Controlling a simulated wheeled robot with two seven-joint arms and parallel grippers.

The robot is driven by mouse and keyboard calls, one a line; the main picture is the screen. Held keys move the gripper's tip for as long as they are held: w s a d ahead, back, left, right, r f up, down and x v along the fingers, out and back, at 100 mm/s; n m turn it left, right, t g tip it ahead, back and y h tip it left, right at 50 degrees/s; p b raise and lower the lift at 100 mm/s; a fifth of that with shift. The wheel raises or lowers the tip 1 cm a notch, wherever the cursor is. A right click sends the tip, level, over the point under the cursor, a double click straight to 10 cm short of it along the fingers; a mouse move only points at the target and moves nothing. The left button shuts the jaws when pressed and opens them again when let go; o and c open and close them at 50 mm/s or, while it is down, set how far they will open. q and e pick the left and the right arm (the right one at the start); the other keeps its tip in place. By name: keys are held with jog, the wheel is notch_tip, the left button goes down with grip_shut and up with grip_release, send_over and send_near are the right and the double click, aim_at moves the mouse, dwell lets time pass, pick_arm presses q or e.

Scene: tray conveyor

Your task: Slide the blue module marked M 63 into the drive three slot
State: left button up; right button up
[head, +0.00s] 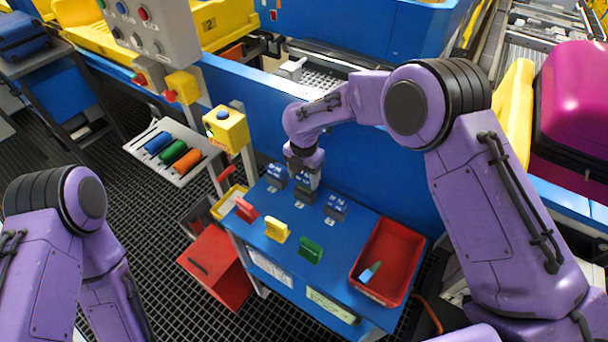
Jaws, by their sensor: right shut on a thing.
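Several blue-topped modules with white markings stand in a row on the blue table (365,232): a left one (277,172), a middle one (304,195) and a right one (336,203). The markings are too small to read surely, so I cannot tell which is M 63. My right gripper (303,180) points down over the middle module and is shut on it; the jaws partly cover it. I cannot make out the drive three slot. My left arm stands at the left edge, its gripper out of view.
Red (246,210), yellow (276,230) and green (310,250) handled pieces stand along the table front. A red bin (412,238) is at its right. A tilted holder (206,158) with coloured cylinders and a yellow button box (226,128) are left. The blue conveyor wall rises behind.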

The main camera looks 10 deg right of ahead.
aim_at(304, 175)
jog(key=shift+r+p, duration=0.35)
jog(key=shift+r, duration=0.15)
notch_tip(304, 175, up, 4)
jog(key=p, duration=0.4)
jog(key=shift+r, duration=0.1)
